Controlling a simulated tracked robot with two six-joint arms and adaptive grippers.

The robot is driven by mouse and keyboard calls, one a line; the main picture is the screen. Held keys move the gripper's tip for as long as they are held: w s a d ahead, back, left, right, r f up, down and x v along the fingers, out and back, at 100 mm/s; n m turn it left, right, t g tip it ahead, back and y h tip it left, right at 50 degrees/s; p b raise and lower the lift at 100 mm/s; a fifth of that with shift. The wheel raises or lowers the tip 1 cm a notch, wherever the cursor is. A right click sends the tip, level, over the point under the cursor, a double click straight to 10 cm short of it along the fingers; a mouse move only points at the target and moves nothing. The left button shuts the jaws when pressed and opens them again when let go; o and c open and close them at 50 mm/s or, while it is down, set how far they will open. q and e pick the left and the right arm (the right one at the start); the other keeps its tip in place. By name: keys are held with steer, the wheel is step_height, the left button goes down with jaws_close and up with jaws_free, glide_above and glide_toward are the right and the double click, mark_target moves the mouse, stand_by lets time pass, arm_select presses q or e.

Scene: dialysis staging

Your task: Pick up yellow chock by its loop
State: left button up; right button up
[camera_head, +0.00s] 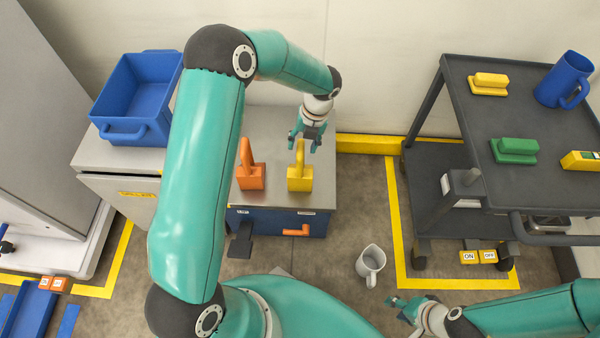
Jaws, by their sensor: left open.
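The yellow chock (300,184) stands upright on the top of a low cabinet (318,211), with its loop (300,153) pointing up. An orange chock (251,183) of similar form stands just left of it. My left gripper (306,144) is open and empty, pointing down at the loop. Its fingers look close to the loop's top end; I cannot tell whether they touch it. My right gripper (394,310) is low at the bottom, away from the chocks, its fingers apart with nothing between them.
A blue bin (135,95) stands on a grey cabinet at the left. A white jug (371,263) is on the floor. A dark cart (530,115) at the right carries a yellow block (489,84), a green block (515,150) and a blue mug (566,80). My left arm crosses the view's left half.

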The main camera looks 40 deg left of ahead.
mark_target(301, 148)
arm_select(q)
steer(key=f, duration=0.3)
steer(key=shift+s+a+f+b, duration=0.25)
steer(key=shift+a+b, duration=0.05)
steer(key=shift+b, duration=0.1)
steer(key=shift+c, duration=0.4)
jaws_close()
